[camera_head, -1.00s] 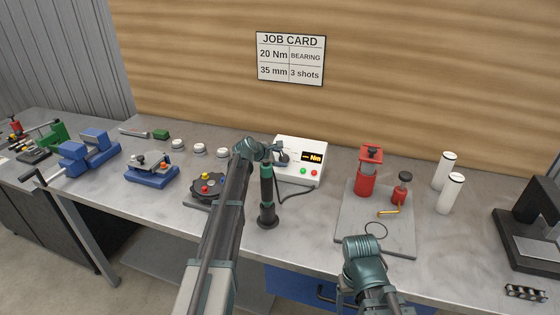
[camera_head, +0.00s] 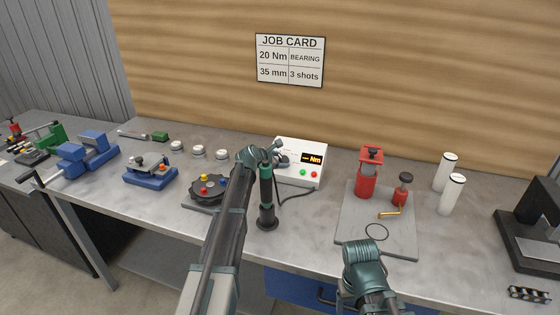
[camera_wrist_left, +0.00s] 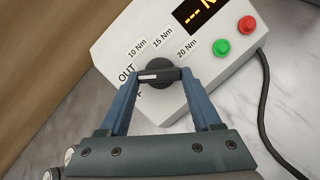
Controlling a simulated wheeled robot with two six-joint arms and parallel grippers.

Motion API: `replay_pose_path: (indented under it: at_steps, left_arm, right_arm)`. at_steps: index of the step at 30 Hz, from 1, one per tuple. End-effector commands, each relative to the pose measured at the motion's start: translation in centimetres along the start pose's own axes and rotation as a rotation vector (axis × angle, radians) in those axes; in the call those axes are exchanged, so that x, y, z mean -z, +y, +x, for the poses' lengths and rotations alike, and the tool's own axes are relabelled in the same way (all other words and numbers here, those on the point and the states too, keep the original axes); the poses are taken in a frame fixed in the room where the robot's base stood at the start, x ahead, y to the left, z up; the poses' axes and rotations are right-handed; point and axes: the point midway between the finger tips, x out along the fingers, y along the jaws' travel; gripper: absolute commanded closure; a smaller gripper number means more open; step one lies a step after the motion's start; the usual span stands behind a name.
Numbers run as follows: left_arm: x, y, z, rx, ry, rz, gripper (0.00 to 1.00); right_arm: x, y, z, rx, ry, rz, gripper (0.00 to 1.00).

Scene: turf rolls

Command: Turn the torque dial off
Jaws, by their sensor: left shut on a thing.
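The torque dial (camera_wrist_left: 160,72) is a black round knob with a raised bar and a white mark on its left end. It sits on the white controller box (camera_head: 299,178), which also fills much of the left wrist view (camera_wrist_left: 120,48). Labels for 10, 15 and 20 Nm lie around its upper side; the lettering at its left is partly covered. My left gripper (camera_wrist_left: 160,78) is shut on the dial's bar, one finger at each end. In the head view the left gripper (camera_head: 281,153) hides the dial. The right gripper's fingers are not visible.
The box's display (camera_head: 312,159) shows dashes and Nm, above green and red buttons (camera_head: 308,173). A dark green upright tool (camera_head: 266,195) stands just in front of the box, close to my left arm. A grey plate (camera_head: 395,235) with red tools lies to the right.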

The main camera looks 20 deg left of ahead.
Motion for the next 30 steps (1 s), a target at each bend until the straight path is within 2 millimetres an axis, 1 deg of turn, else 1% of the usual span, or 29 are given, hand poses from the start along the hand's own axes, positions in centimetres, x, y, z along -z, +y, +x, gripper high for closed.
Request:
replay_pose_path:
  at_steps: [5, 6, 10, 11, 19, 22, 26, 30]
  left_arm:
    - [0.1, -0.1, -0.1, 0.002, 0.002, 0.003, 0.91]
    - [0.1, -0.1, -0.1, 0.002, 0.002, 0.003, 0.31]
    - [0.1, -0.1, 0.0, 0.001, 0.001, 0.002, 0.08]
    - [0.1, -0.1, 0.0, 0.001, 0.001, 0.002, 0.05]
    - [0.0, 0.0, -0.1, 0.001, 0.001, 0.002, 0.05]
    - [-0.1, 0.0, -0.8, 0.0, 0.001, 0.001, 0.05]
    - [-0.3, 0.0, -3.1, 0.0, 0.0, 0.0, 0.05]
    - [-0.3, 0.0, -6.4, 0.0, 0.002, 0.001, 0.05]
  right_arm:
    - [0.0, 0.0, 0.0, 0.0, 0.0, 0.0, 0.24]
    - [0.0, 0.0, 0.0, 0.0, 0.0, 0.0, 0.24]
    - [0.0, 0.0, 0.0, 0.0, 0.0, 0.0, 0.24]
    - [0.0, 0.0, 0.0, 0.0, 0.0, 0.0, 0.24]
    - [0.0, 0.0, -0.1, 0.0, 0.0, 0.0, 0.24]
    - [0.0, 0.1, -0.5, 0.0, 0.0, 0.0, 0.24]
    - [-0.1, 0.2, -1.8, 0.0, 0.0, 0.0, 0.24]
    - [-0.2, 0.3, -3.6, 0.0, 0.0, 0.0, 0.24]
